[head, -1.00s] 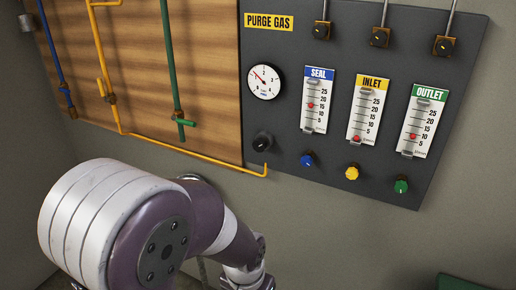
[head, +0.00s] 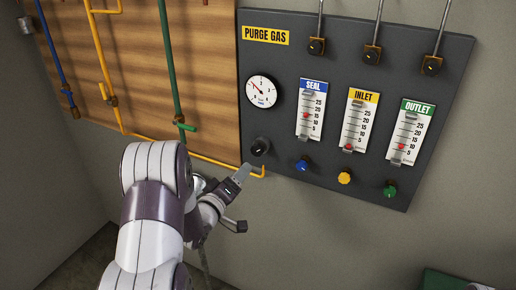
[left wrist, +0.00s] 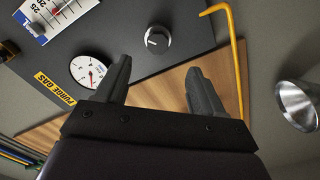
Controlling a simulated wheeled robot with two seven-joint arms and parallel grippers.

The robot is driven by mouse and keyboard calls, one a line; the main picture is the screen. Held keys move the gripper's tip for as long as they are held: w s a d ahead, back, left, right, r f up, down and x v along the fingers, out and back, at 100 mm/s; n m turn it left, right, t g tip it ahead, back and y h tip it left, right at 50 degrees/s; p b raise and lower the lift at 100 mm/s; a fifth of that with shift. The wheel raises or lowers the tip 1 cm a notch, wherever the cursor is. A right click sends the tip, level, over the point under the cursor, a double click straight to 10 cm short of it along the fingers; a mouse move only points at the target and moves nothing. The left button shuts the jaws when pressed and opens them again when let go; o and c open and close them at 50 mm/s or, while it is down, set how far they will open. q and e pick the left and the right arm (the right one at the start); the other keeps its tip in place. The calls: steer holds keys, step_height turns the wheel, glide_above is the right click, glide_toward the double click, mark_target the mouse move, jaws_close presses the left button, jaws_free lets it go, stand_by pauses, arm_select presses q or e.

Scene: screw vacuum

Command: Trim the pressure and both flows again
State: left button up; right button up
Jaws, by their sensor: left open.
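My left gripper (head: 241,199) is open and empty, below the black pressure knob (head: 260,146) and apart from it. In the left wrist view its open fingers (left wrist: 158,84) point toward the black knob (left wrist: 158,40). The round gauge (head: 261,91) has its needle toward the upper left. The SEAL meter (head: 310,110) has its red float near 15. My right gripper is not in view.
The dark panel (head: 440,105) hangs on a grey wall, beside a wooden board (head: 140,70) with blue, yellow and green pipes. A yellow pipe (head: 220,163) ends just below the black knob, close to my upper finger. A green object (head: 450,281) is at lower right.

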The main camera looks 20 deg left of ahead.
mark_target(257, 153)
arm_select(q)
steer(key=w+p, duration=0.1)
steer(key=w, duration=0.4)
steer(key=w+p, duration=0.2)
steer(key=w, duration=0.4)
steer(key=shift+w+d+r, duration=0.2)
steer(key=shift+w, duration=0.1)
steer(key=shift+w+n+p, duration=0.3)
steer(key=shift+w, duration=0.25)
steer(key=shift+f, duration=0.1)
steer(key=c, duration=1)
